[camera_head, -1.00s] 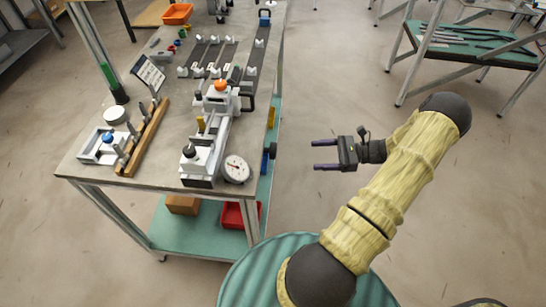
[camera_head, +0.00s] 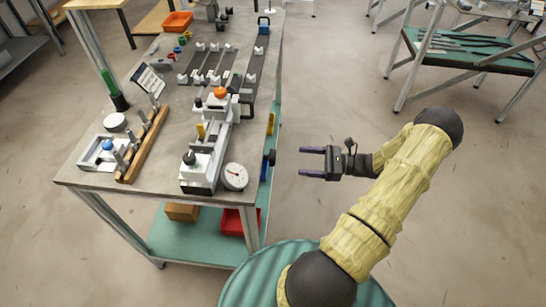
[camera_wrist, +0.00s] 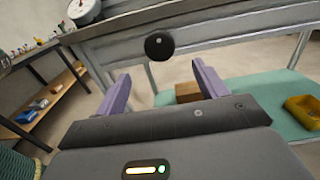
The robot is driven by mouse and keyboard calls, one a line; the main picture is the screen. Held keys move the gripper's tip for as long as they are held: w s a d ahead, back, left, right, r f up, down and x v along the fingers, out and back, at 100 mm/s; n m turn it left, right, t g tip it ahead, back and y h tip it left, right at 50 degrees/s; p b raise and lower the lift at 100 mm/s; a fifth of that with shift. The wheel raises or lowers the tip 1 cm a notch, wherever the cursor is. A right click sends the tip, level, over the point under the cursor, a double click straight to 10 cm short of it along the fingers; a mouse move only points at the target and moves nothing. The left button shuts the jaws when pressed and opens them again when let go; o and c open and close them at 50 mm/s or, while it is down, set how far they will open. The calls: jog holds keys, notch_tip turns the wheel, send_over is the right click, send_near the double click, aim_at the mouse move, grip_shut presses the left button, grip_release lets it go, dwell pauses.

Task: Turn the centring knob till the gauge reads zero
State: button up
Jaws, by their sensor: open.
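The white round gauge (camera_head: 235,176) lies at the near right corner of the workbench; its top left position in the wrist view (camera_wrist: 83,10) shows only part of the dial. Its reading is too small to tell. A black round knob (camera_wrist: 159,46) with a small pale dot sits at the bench's side edge, and shows dark at the right edge in the head view (camera_head: 270,157). My gripper (camera_head: 302,161) is open and empty, right of the knob and apart from it. In the wrist view the knob appears between and beyond the purple fingers (camera_wrist: 160,72).
The bench top (camera_head: 150,190) carries a white clamp jig with an orange knob (camera_head: 220,92), a wooden block with pins (camera_head: 143,145) and an orange bin (camera_head: 178,21). A lower shelf holds a red bin (camera_head: 236,220). Floor between gripper and bench is clear.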

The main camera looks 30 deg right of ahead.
aim_at(273, 158)
jog(key=p+x, duration=0.1)
jog(key=x, duration=1)
jog(key=shift+w+a, duration=0.1)
jog(key=shift+w, duration=0.05)
jog(key=shift+c, duration=0.2)
jog(key=c, duration=0.9)
jog(key=shift+p, duration=0.35)
jog(key=shift+c, duration=0.2)
